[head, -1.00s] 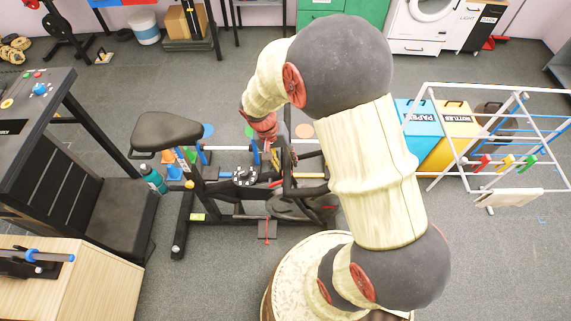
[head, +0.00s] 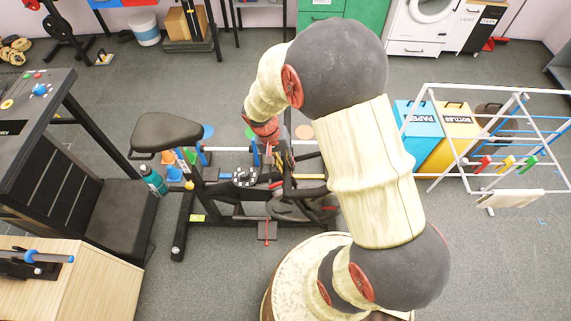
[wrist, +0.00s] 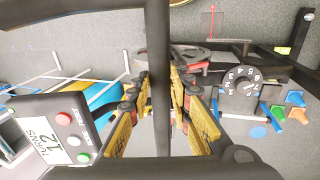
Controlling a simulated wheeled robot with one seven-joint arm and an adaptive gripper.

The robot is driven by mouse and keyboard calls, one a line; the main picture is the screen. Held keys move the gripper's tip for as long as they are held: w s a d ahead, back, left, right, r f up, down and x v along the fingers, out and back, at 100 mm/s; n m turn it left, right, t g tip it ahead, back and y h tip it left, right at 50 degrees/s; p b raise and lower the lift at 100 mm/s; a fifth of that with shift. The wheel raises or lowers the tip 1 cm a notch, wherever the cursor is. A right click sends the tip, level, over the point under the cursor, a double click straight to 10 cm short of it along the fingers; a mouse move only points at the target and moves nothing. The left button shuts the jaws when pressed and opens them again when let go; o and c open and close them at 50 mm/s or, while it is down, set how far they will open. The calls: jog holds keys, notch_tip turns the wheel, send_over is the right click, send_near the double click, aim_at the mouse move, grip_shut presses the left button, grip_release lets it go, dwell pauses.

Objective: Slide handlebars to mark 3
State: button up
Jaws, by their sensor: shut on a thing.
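The exercise bike stands in mid-floor, with its black seat (head: 166,130) at the left. Its dark handlebars (head: 304,192) are partly hidden behind my arm in the head view. My gripper (head: 270,152) is at the handlebars. In the wrist view, my gripper (wrist: 160,112) has yellow-padded fingers on both sides of a black handlebar bar (wrist: 158,50), shut on it. A black dial (wrist: 243,86) with white numbers sits to the right. I cannot make out mark 3 on a handlebar slide.
A console (wrist: 58,138) reading TURNS 12, with red, white and green buttons, is at left in the wrist view.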

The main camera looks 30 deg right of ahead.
grip_shut()
notch_tip(320, 180, up, 7)
jog(key=p, duration=0.4)
jog(key=shift+r, duration=0.15)
jog(key=o, duration=0.8)
grip_release()
jog(key=v, duration=1.1)
jog(key=shift+a+r, duration=0.15)
jog(key=shift+r, duration=0.15)
